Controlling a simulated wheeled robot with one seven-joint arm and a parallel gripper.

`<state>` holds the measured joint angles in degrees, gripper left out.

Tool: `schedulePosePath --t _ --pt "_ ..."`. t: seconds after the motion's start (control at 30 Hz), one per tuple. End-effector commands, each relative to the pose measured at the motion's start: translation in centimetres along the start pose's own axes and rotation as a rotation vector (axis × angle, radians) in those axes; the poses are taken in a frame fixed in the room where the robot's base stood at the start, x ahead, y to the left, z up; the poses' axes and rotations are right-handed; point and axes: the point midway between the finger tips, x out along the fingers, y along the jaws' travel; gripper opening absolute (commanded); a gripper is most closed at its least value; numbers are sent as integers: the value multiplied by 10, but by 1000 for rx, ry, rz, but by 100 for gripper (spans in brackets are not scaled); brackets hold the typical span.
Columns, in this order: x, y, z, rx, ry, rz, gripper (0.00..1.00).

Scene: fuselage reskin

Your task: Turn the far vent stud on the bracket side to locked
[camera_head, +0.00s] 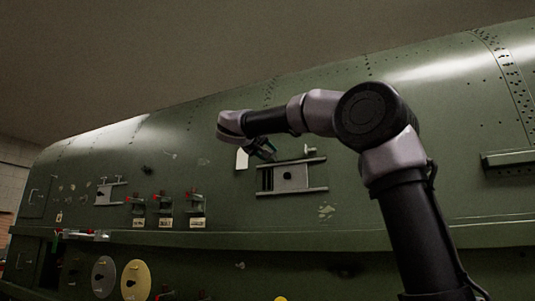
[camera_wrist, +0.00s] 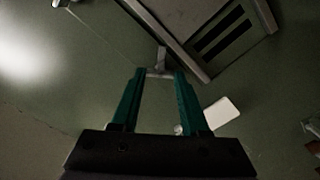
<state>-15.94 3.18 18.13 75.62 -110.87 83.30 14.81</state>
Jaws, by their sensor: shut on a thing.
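The vent (camera_head: 292,178), a pale slotted plate between two grey rails, is on the green fuselage skin left of my forearm. It also shows in the wrist view at the upper right (camera_wrist: 222,32), tilted, with dark slots. My gripper (camera_head: 266,153) is at the vent's upper left corner. In the wrist view its two teal fingers (camera_wrist: 160,76) are shut on a small grey stud (camera_wrist: 160,58) beside the vent frame's corner. The stud's base is partly hidden, and I cannot read whether it stands at locked.
A white tag (camera_head: 242,159) is on the skin left of my gripper; it also shows in the wrist view (camera_wrist: 221,113). Several red-handled fittings with labels (camera_head: 165,206) and another railed vent (camera_head: 104,194) are farther left. A long ledge (camera_head: 300,236) runs below.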

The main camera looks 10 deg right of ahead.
Motion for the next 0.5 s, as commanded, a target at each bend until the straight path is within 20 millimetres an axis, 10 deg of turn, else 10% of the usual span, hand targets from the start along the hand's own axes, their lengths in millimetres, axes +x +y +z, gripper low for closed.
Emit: schedulePosePath --t 0.5 --pt "-1 0 0 463 0 -2 0"
